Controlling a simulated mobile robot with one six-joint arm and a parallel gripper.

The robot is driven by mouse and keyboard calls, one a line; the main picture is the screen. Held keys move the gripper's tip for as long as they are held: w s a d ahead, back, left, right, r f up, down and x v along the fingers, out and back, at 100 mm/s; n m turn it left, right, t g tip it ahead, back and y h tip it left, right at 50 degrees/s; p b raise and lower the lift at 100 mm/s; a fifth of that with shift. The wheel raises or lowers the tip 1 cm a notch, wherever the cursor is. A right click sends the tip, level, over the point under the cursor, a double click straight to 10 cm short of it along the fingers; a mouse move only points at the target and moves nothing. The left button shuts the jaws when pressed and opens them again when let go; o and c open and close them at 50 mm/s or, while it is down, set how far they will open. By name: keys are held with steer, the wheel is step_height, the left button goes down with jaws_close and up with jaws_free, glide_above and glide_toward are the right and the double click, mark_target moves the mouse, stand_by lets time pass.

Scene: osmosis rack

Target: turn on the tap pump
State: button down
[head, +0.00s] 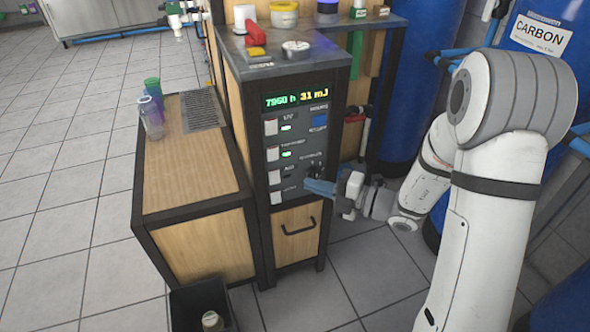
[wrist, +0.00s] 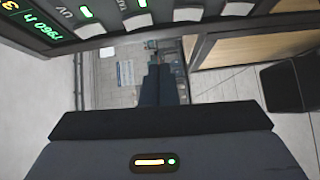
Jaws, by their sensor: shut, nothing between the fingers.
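The dark control panel (head: 297,150) on the rack's front has a lit display (head: 297,98) and a column of white rocker switches. The top switch (head: 271,127) and second switch (head: 272,154) have green lights beside them. The third switch (head: 274,177) has a dark lamp; the lowest switch (head: 276,198) shows no clear light. The labels are too small to tell which one is the tap pump. My gripper (head: 308,183) is shut and empty, just right of the lower switches, pointing at the panel. The wrist view shows its fingers (wrist: 153,80) below the switch row, apart from the switches.
A wooden-topped cabinet (head: 190,175) with cups (head: 152,115) stands left of the panel. A drawer (head: 297,232) is below it. A dark bin (head: 185,305) stands on the floor. Blue tanks (head: 410,90) are behind my arm. Tiled floor is open at left.

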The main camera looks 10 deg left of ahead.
steer(key=shift+f+p+v, duration=0.1)
steer(key=shift+p+v, duration=0.05)
steer(key=shift+v, duration=0.65)
steer(key=shift+f+p+v, duration=0.15)
steer(key=shift+v, duration=0.65)
